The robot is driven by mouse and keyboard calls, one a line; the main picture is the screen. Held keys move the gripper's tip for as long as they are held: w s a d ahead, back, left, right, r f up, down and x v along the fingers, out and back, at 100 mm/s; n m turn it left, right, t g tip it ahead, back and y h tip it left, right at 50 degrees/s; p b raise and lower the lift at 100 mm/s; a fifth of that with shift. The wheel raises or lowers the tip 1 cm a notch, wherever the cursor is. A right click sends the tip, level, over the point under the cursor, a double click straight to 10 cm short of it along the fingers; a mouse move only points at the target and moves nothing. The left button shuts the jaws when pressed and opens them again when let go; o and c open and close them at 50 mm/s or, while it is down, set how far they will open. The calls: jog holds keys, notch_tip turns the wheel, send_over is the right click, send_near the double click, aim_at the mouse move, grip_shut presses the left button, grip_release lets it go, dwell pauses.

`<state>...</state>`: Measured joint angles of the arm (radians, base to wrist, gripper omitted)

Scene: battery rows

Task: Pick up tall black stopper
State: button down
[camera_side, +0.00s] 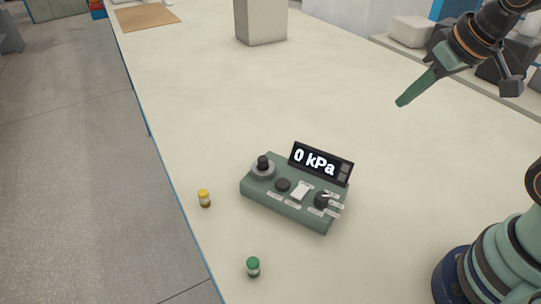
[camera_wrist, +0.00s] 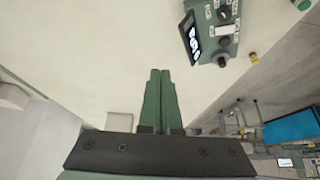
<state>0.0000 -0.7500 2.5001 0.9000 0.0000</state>
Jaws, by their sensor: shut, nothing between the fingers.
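The tall black stopper (camera_side: 263,162) stands upright in a grey round seat at the left end of a green control box (camera_side: 284,213). In the wrist view the stopper (camera_wrist: 221,60) shows at the lower end of the box, right of my fingers. My gripper (camera_side: 402,102) is shut and empty, raised above the table to the upper right of the box and well apart from the stopper. In the wrist view its two green fingers (camera_wrist: 160,72) lie together with nothing between them.
The box carries a display (camera_side: 319,163) reading "0 kPa", a white switch and dark knobs. A yellow-capped vial (camera_side: 204,199) and a green-capped vial (camera_side: 253,267) stand nearby. A pale block (camera_side: 261,22) stands at the back. The table between is clear.

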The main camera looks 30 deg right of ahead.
jog(key=c, duration=0.6)
grip_release()
jog(key=shift+o, duration=0.2)
jog(key=m+g, duration=0.6)
jog(key=m, duration=1.3)
send_over(263, 158)
jog(key=f, duration=1.3)
jog(key=shift+w+a, duration=0.1)
jog(key=shift+a, duration=0.25)
jog(key=shift+d+f, duration=0.15)
jog(key=shift+f, duration=1.15)
jog(key=shift+d+f, duration=0.15)
jog(key=shift+f, duration=1.15)
